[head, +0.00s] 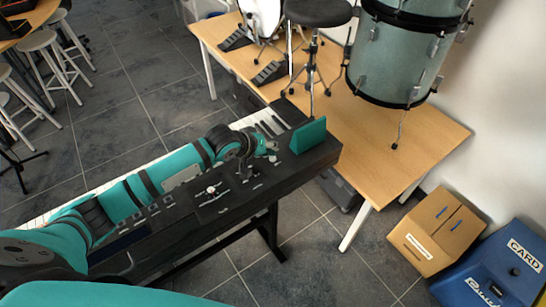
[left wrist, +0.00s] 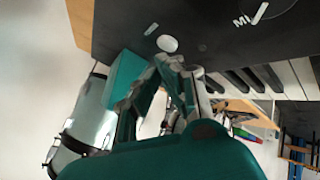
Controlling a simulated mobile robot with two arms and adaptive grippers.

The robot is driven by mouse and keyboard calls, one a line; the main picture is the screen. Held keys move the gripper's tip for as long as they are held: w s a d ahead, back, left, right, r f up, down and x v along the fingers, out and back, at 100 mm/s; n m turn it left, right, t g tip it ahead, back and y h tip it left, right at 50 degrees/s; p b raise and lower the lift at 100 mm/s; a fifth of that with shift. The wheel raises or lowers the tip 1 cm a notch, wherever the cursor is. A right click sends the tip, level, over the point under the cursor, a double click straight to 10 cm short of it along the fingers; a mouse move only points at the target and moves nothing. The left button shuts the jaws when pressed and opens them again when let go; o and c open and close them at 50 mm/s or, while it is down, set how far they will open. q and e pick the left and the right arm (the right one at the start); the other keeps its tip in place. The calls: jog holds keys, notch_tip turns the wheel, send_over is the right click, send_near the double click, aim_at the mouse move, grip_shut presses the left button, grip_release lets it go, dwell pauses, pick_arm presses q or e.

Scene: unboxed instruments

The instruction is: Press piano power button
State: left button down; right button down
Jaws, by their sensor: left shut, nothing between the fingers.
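The black piano (head: 322,158) runs diagonally across the head view, with its keys along the far side. My left arm reaches along it, and my left gripper (head: 273,151) is over the panel near its right end. In the left wrist view the gripper (left wrist: 172,62) is shut and empty. Its fingertips are just beside a round white button (left wrist: 167,43) on the black panel (left wrist: 225,25). I cannot tell whether they touch it. The button is not clear in the head view. My right gripper is not in view.
A teal block (head: 308,136) stands on the piano's right end, close to the gripper. Beyond is a wooden table (head: 430,145) with a drum (head: 395,55) and a black stool (head: 318,12). A cardboard box (head: 437,228) and a blue case (head: 500,265) stand at the right.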

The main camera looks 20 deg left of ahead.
pick_arm(q)
jog(key=shift+f, duration=0.35)
jog(key=shift+f, duration=0.15)
dwell(0.3)
jog(key=shift+r+p, duration=0.6)
jog(key=shift+p, duration=0.35)
notch_tip(320, 180, up, 6)
jog(key=p, duration=0.7)
